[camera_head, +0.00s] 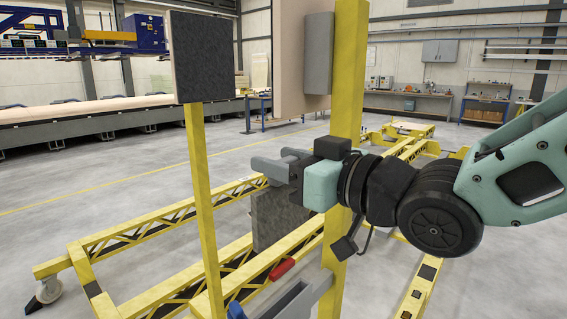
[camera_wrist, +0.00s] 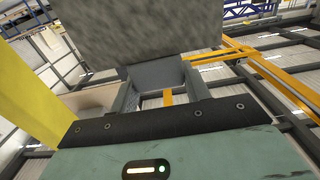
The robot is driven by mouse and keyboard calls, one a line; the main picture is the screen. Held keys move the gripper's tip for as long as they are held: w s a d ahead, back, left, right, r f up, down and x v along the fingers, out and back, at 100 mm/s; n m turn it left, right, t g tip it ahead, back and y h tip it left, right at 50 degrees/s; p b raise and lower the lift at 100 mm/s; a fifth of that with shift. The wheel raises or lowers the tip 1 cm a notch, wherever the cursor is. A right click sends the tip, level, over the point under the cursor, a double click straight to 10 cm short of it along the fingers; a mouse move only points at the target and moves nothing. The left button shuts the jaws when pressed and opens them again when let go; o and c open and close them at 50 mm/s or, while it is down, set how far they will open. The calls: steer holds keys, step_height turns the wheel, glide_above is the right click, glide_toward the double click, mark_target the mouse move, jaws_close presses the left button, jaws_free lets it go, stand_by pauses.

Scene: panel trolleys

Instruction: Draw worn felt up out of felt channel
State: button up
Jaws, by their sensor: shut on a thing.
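The worn felt (camera_head: 276,218), a dark grey mottled slab, hangs upright just below my gripper (camera_head: 272,163) in the head view. In the wrist view the mottled grey felt (camera_wrist: 150,35) fills the top middle, across the fingertips. My gripper (camera_wrist: 162,78) is shut on the felt near its upper end, left of the thick yellow post. A grey trough (camera_head: 292,302), which may be the felt channel, shows low at the bottom edge.
The thick yellow post (camera_head: 347,70) stands close behind my gripper. A thinner post (camera_head: 205,210) carries a dark pad (camera_head: 204,58). A light grey pad (camera_head: 318,52) sits on a cream panel (camera_head: 288,60). A red handle (camera_head: 281,269) lies low by the trough. Open floor lies left.

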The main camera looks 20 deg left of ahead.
steer(key=shift+r+p, duration=3.55)
steer(key=shift+r, duration=1.4)
steer(key=shift+d, duration=0.1)
